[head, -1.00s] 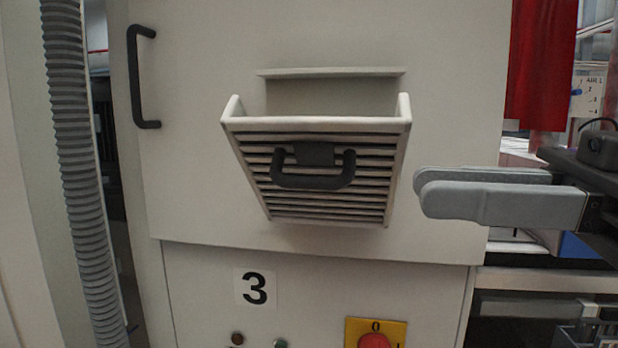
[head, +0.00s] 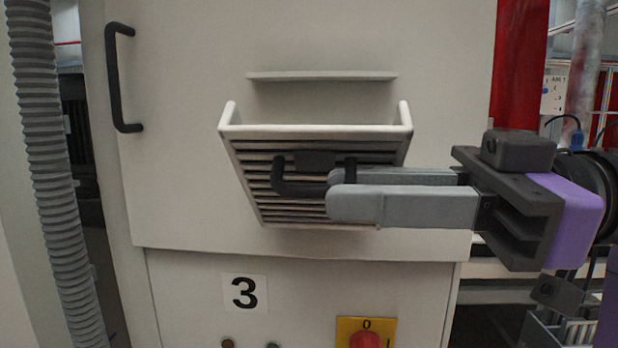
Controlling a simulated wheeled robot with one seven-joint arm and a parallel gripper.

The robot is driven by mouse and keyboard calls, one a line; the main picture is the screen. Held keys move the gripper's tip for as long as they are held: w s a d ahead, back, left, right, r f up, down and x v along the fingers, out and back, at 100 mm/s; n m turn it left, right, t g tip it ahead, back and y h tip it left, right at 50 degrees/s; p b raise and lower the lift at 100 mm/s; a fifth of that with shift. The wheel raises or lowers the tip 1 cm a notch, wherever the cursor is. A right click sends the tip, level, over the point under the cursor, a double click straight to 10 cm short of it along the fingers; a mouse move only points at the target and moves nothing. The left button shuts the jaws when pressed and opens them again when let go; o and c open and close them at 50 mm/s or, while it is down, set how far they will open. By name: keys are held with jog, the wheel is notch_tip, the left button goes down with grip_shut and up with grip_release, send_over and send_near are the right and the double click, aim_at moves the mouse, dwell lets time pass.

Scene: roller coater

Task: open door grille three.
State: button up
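The door grille (head: 247,178) is a pale slatted flap on the cabinet front above the number 3 label. Its top edge is tilted out from the panel, with side walls showing. Its dark U-shaped handle (head: 290,187) is on the upper middle of the slats. My gripper (head: 335,190) reaches in from the right with two grey fingers at the handle's right end. The handle's right post shows in front of the far finger and goes behind the near finger, so it lies between them. The fingers look apart; contact with the handle is not clear.
A pale ledge (head: 320,77) juts from the panel above the grille. A black door handle (head: 117,78) is at upper left, beside a grey corrugated hose (head: 45,170). A red knob on a yellow plate (head: 347,326) is below. The cabinet face around the grille is clear.

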aim_at(312, 192)
jog(key=shift+w+a+p, duration=0.1)
jog(key=shift+a+p, duration=0.3)
jog(key=shift+a, duration=1.6)
grip_shut()
